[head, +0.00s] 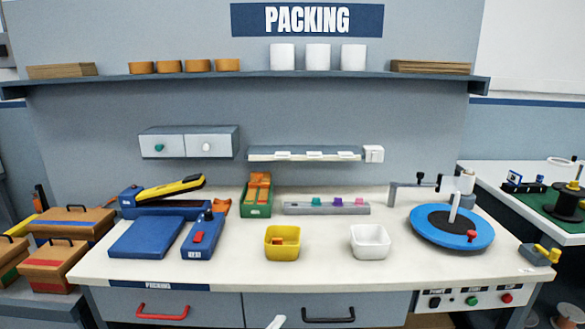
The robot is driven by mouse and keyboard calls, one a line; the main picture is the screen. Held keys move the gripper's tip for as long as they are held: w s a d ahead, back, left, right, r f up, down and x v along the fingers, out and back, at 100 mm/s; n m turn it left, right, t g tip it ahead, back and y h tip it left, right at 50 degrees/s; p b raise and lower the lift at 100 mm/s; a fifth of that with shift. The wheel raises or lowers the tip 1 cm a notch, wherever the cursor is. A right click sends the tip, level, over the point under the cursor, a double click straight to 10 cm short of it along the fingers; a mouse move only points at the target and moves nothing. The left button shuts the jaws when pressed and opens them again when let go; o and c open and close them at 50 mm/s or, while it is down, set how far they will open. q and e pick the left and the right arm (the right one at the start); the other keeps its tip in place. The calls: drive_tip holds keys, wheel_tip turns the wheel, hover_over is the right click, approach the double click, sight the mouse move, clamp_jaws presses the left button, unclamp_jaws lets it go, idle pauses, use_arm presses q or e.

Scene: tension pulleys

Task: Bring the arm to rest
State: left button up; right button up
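Neither of my grippers shows in the head view. A small white piece at the bottom edge, in front of the drawers, is cut off and I cannot tell what it is. On the right of the white bench (330,262) stands a blue and black turntable (425,236) with a white upright post and a red knob (472,236). Behind it a grey bracket arm (408,186) reaches sideways near a white roll (466,182). I cannot tell whether this arm touches anything.
A yellow bin (282,252) and a white bin (370,254) stand mid-bench. A blue pad (146,238), a blue device (203,236) and a yellow-handled tool (172,188) lie left. A shelf (250,75) runs above. The front middle of the bench is clear.

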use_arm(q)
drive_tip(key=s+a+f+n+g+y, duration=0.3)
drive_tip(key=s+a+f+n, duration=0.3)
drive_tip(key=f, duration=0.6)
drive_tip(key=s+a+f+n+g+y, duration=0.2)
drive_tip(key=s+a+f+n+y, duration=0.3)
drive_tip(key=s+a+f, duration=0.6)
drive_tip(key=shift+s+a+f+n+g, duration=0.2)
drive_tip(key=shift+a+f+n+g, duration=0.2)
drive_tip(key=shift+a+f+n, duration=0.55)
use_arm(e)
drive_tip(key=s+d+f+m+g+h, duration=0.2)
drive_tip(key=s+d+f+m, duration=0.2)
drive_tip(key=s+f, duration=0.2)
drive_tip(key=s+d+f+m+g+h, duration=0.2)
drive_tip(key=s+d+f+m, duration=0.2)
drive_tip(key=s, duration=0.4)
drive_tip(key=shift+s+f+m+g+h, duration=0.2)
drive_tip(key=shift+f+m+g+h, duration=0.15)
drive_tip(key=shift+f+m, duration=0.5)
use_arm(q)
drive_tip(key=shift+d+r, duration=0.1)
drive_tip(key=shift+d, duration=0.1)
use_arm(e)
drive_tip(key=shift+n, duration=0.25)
